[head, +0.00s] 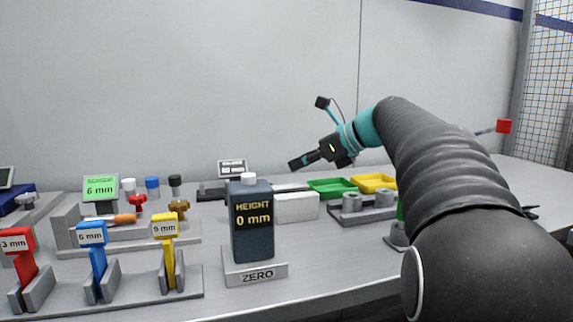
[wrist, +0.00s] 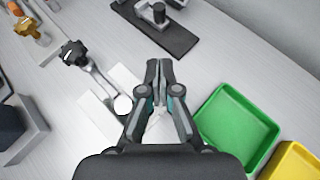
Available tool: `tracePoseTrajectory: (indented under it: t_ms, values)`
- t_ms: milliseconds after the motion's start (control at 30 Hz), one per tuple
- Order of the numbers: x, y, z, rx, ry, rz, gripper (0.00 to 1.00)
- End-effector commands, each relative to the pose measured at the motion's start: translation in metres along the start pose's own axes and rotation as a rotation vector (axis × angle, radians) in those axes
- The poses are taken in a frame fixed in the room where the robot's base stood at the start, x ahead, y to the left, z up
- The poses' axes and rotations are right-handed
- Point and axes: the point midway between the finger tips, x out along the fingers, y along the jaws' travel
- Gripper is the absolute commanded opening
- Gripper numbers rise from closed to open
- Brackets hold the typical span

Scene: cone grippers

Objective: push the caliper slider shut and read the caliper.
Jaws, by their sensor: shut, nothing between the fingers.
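The caliper appears to be the dark plate (head: 210,192) at the back of the bench, with a small readout (head: 232,168) above it showing what looks like 60 mm, too small to be sure. In the head view the tall bottle hides part of it. In the wrist view a dark plate (wrist: 178,38) with a grey upright part (wrist: 156,14) lies at the top, cut off by the edge; I take it as the same thing. My gripper (head: 294,164) is shut and empty, in the air above the bench. In the wrist view its fingertips (wrist: 159,66) are together, apart from the plate.
A green tray (wrist: 235,130) and a yellow tray (wrist: 296,162) lie right of my gripper. A white block (head: 297,208) stands behind the HEIGHT bottle (head: 252,235). A black-handled rod (wrist: 98,75) with a white round end lies left. Colored gauges (head: 92,235) stand at the front left.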

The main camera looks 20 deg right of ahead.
Motion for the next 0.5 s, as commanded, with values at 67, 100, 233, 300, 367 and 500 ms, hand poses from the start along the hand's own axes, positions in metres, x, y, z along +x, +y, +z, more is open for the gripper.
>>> tracePoseTrajectory:
  t_ms: [67, 100, 233, 300, 367, 500]
  values:
    - [0.015, 0.001, -0.001, 0.0, 0.001, 0.005, 0.0]
    - [0.023, 0.001, -0.001, 0.0, 0.001, 0.004, 0.0]
    - [0.047, 0.001, -0.001, -0.001, 0.001, 0.005, 0.0]
    - [0.06, 0.001, -0.001, -0.001, 0.001, 0.004, 0.0]
    - [0.072, 0.001, -0.001, -0.001, 0.001, 0.004, 0.0]
    - [0.093, 0.001, 0.005, -0.002, 0.0, 0.003, 0.0]
